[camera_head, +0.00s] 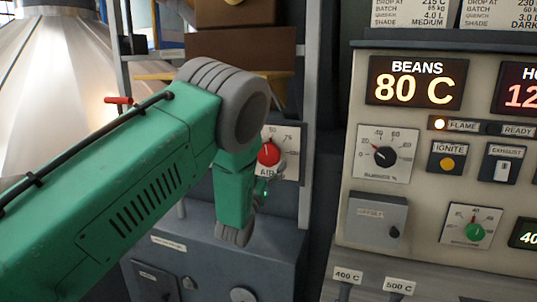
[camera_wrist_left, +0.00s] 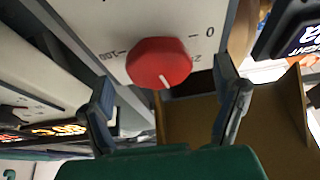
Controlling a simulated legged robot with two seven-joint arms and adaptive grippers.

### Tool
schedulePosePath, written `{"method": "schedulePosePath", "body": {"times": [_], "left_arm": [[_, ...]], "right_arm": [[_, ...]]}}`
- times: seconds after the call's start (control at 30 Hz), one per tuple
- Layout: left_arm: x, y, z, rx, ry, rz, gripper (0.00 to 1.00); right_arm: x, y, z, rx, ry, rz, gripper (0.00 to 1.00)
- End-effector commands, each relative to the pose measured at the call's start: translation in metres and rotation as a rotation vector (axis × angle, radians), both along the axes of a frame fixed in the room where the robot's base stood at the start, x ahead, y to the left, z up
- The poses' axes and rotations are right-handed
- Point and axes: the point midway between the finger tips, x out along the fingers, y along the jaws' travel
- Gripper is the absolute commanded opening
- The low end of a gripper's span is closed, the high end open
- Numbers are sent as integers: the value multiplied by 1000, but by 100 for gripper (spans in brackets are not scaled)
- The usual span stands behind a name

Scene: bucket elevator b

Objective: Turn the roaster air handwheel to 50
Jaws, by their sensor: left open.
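The roaster air handwheel is a red knob (camera_head: 268,155) on a white dial plate marked AIR, with 50 and 75 readable above it in the head view. In the left wrist view the red knob (camera_wrist_left: 158,62) shows a white pointer line aimed down, away from the 0 and 100 marks; the number it points at is hidden. My left gripper (camera_head: 265,186) is just below the knob in the head view, partly hidden by my green arm. In the left wrist view its open fingers (camera_wrist_left: 163,75) stand apart on either side of the knob. Contact cannot be told. My right gripper is out of view.
A control panel (camera_head: 428,185) stands to the right, with a BEANS 80 C display (camera_head: 415,81), a burner dial (camera_head: 385,155) and switches. A brown box (camera_head: 245,48) sits above the air dial. A grey cabinet (camera_head: 200,265) is below.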

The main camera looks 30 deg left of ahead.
Motion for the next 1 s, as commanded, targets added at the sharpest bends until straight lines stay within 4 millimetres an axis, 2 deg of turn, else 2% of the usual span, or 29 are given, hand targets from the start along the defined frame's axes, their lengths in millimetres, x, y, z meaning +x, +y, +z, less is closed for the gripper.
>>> {"method": "schedulePosePath", "body": {"times": [0.1,0.23,0.6,0.73,0.77,1.0], "left_arm": [[17,4,8,0,-1,0,82],[27,7,12,-1,-1,0,82],[32,8,13,0,1,0,82],[32,8,13,0,1,0,36],[32,8,13,-1,1,0,31],[32,8,12,36,8,-1,31]], "right_arm": [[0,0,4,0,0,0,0],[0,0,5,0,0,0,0],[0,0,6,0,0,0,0],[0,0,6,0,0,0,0],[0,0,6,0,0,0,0],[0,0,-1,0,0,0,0]]}}
